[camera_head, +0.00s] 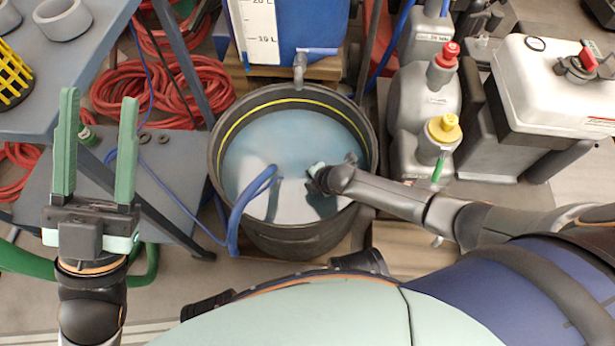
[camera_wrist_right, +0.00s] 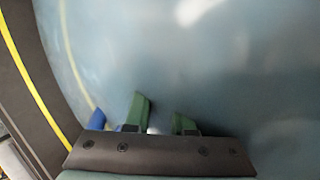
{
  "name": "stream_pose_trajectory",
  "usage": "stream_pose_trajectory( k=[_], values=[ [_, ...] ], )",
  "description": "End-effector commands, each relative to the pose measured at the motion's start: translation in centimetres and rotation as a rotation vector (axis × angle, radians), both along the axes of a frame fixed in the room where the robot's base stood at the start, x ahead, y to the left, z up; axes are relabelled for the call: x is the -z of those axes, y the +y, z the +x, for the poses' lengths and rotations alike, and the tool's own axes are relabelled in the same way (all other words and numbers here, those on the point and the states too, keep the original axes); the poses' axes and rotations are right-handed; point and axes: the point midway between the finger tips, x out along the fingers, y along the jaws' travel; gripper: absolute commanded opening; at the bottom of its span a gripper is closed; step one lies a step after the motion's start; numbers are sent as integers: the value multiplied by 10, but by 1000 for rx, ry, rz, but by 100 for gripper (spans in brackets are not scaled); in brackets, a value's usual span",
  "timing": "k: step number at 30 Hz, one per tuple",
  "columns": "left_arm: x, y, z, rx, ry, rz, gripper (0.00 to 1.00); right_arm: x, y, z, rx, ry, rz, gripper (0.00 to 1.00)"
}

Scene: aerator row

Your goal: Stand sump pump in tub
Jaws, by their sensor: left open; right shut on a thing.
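The black tub (camera_head: 217,150) with a yellow line inside its wall stands in the middle, holding bluish water (camera_head: 275,140). My right arm reaches into it from the right. My right gripper (camera_head: 318,178) is low inside the tub, pointing down, its fingers mostly hidden. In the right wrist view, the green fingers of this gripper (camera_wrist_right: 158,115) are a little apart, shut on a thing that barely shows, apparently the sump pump. Whether it stands upright or touches the bottom cannot be told. A blue hose (camera_head: 238,215) loops over the tub's near left rim. My left gripper (camera_head: 97,130) is open and empty, left of the tub.
A blue tank (camera_head: 300,25) with a tap stands behind the tub. Grey jugs with red (camera_head: 447,54) and yellow (camera_head: 444,129) caps and a white-topped machine (camera_head: 555,85) crowd the right. Grey tables (camera_head: 60,80) and coiled red hose (camera_head: 165,90) lie left.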

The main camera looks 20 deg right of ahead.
Motion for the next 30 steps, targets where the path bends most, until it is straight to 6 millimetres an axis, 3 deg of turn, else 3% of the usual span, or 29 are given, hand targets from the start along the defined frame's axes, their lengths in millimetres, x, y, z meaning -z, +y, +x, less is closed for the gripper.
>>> stream_pose_trajectory(
  k=[8,9,18,26,30],
  values=[
    [0,0,0,0,0,0,50,-1,3,4,-2,-11,7,0],
    [0,0,0,0,0,0,50,-1,3,4,-2,-12,8,24],
    [0,0,0,1,0,0,50,1,1,2,-1,-5,4,57],
    [1,0,0,1,1,0,50,6,-1,-3,1,7,-4,57],
    [-9,0,0,3,2,-3,50,-5,-3,-7,1,5,-3,57]
  ],
)
